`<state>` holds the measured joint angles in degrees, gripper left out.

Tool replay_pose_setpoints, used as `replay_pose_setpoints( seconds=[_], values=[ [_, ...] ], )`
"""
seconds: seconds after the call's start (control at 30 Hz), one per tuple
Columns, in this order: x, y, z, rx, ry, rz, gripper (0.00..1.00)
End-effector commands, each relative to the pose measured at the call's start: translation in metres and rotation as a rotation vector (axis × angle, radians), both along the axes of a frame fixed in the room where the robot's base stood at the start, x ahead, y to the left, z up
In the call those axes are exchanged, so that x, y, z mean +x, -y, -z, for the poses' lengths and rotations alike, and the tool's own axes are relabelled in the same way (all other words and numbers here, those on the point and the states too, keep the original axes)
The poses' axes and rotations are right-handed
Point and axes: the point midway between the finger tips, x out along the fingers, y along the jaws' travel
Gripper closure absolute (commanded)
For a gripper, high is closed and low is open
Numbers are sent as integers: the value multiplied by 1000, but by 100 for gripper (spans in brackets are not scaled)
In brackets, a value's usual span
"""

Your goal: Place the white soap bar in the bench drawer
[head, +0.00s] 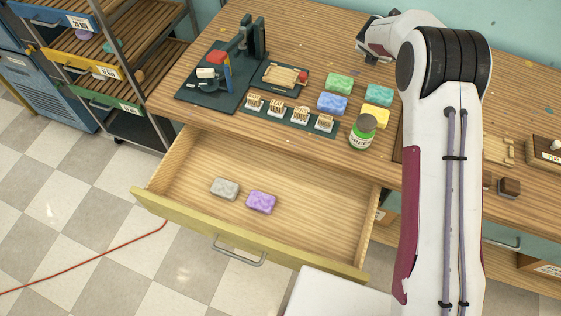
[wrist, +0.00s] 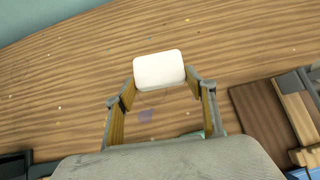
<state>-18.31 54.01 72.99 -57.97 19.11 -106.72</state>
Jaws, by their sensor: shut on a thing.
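The white soap bar (wrist: 159,69) is in the wrist view, held between the two fingertips of my gripper (wrist: 161,84). My gripper is shut on it, above the wooden bench top. In the head view my arm hides the soap, and I cannot make out the fingers there. The bench drawer (head: 300,240) is pulled open at the front of the bench in the head view. A grey soap bar (head: 225,188) and a purple soap bar (head: 261,202) lie in its middle, with bare floor around them.
On the bench (head: 300,40) stand a dark press (head: 245,45), a row of small stamps (head: 290,112), green, blue, teal and yellow soaps, and a green jar (head: 362,132) near the drawer's back right. A shelf rack (head: 105,70) stands at left.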

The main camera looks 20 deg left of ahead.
Motion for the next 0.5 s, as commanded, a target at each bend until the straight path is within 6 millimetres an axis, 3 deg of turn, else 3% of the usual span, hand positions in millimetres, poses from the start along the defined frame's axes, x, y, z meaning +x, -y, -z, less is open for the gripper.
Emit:
replay_pose_setpoints(
  seconds=[0.5],
  values=[
    [-1, -2, -43, 0, 1, -1, 68]
  ],
)
